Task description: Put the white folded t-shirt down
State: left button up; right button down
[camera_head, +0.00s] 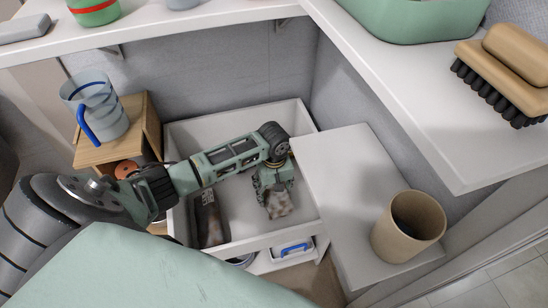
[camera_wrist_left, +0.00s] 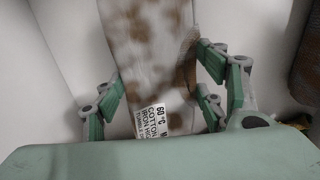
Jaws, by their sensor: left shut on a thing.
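The white folded t-shirt (camera_head: 280,204) has brown stains and hangs at my left gripper (camera_head: 274,182), inside the white washtub basin (camera_head: 235,118). In the left wrist view the t-shirt (camera_wrist_left: 150,50) shows as a long strip with a printed care label, between the fingers of the left gripper (camera_wrist_left: 165,85). The gripper is shut on it. I cannot tell whether its lower end touches the basin floor. My right gripper is not in view.
A dark item (camera_head: 209,220) lies at the basin's left side. A tan cup (camera_head: 407,228) stands on the white counter (camera_head: 345,185) to the right. A jug (camera_head: 95,107) stands on a wooden box at left. A brush (camera_head: 506,70) lies on the right shelf. The basin's middle floor is clear.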

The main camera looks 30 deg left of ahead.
pick_arm(q)
jog(key=shift+f, duration=0.5)
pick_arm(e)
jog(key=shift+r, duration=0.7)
pick_arm(q)
jog(key=shift+f, duration=0.1)
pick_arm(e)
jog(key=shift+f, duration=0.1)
pick_arm(q)
jog(key=o, duration=1.3)
jog(key=shift+c, duration=0.2)
jog(key=shift+r, duration=0.3)
notch_tip(320, 180, up, 10)
jog(key=p, duration=0.3)
jog(key=shift+r, duration=0.2)
jog(key=shift+r+p, duration=0.4)
jog(key=shift+r, duration=0.2)
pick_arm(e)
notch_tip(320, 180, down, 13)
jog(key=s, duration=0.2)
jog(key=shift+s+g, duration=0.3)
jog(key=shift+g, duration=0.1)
